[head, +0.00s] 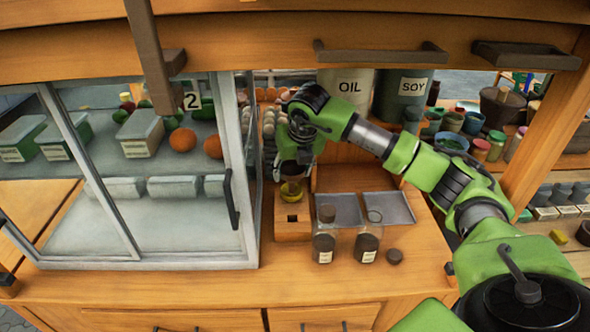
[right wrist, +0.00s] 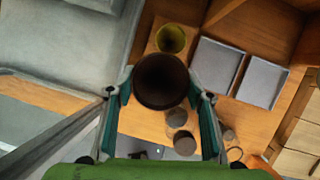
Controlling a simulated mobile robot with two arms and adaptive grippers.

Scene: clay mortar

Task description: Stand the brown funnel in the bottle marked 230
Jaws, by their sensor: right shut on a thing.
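My right gripper (right wrist: 163,95) is shut on the brown funnel (right wrist: 163,80), a dark round cone seen from above between the fingers in the right wrist view. In the head view the right gripper (head: 291,160) hangs over the wooden stand at the left, with the funnel (head: 291,171) below it, above a yellow funnel-like piece (head: 291,192). Two clear bottles with dark contents stand on the counter to the right, the left bottle (head: 324,245) and the right bottle (head: 367,245). Their labels are too small to read. My left gripper is not in view.
A glass display case (head: 150,215) stands close on the left. The wooden stand (head: 292,226) is beside it. Grey trays (head: 390,205) lie behind the bottles. A small dark lid (head: 395,256) lies right of the bottles. The front counter strip is clear.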

